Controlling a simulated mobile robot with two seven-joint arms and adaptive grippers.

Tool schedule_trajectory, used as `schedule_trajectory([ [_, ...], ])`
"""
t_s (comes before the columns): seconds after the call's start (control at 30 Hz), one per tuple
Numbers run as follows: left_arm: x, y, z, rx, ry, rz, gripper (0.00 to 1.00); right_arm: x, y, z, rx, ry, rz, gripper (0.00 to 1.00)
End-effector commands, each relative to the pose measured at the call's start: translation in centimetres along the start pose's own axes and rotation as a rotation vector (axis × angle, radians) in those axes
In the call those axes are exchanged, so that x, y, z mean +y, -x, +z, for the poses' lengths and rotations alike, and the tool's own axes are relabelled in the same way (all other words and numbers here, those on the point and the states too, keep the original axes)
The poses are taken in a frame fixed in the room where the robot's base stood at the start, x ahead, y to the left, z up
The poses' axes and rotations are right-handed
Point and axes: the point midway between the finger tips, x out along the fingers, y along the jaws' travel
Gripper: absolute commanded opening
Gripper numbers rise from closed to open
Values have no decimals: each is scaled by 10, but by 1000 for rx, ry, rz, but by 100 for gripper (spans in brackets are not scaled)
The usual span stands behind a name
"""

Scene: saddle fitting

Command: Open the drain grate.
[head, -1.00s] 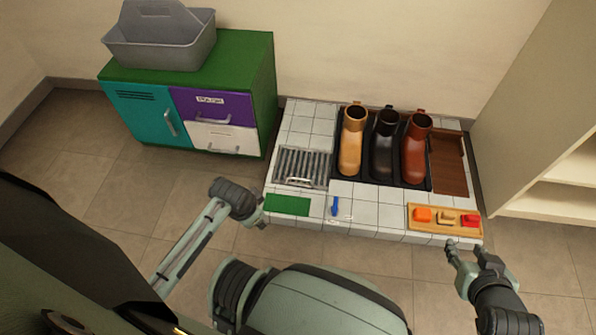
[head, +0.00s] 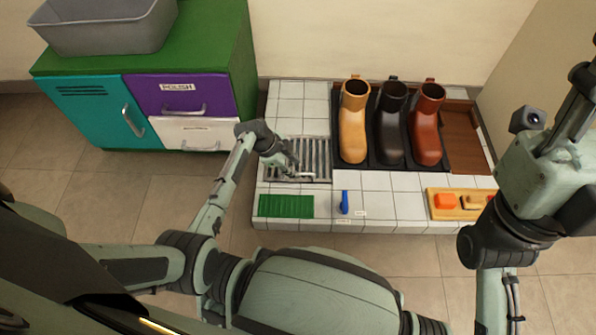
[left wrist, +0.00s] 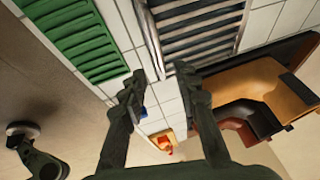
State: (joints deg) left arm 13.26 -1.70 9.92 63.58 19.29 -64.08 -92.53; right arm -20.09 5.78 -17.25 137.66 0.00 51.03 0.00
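The drain grate (head: 318,160) is a slatted metal panel set in the white tiled platform, lying flat, with a pale bar handle along its front edge. It also shows at the top of the left wrist view (left wrist: 200,28). My left gripper (head: 290,168) is over the grate's left front part, close to the handle, and hides some slats. In the left wrist view the two fingers (left wrist: 163,85) are apart with nothing clearly between them. Contact with the handle cannot be made out. My right arm is raised at the right edge; its fingers are not clear.
A green ribbed mat (head: 286,206) and a blue tool (head: 344,202) lie in front of the grate. Tan, black and brown boots (head: 427,125) stand to its right. A wooden tray (head: 436,214) holds coloured blocks. A green cabinet (head: 225,50) stands left.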

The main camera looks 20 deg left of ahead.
Motion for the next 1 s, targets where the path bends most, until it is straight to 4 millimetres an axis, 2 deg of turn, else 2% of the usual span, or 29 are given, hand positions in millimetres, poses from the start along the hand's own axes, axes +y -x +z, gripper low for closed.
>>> schedule_trajectory([
  [0.03,1,-14,1,2,3,1,31,0,4,2,13,2,-13,40],
  [0.23,0,-41,1,0,2,0,31,-2,2,4,46,6,-49,40],
  [0.4,0,-50,1,-1,2,0,31,-3,-1,5,54,9,-63,40],
  [0.67,0,-50,0,-1,2,0,31,-3,-2,5,53,9,-64,40],
  [0.9,0,-50,1,-2,2,0,1,-3,-2,5,53,9,-64,40],
  [1.0,0,-50,1,-2,2,0,0,-3,-2,5,53,9,-64,40],
])
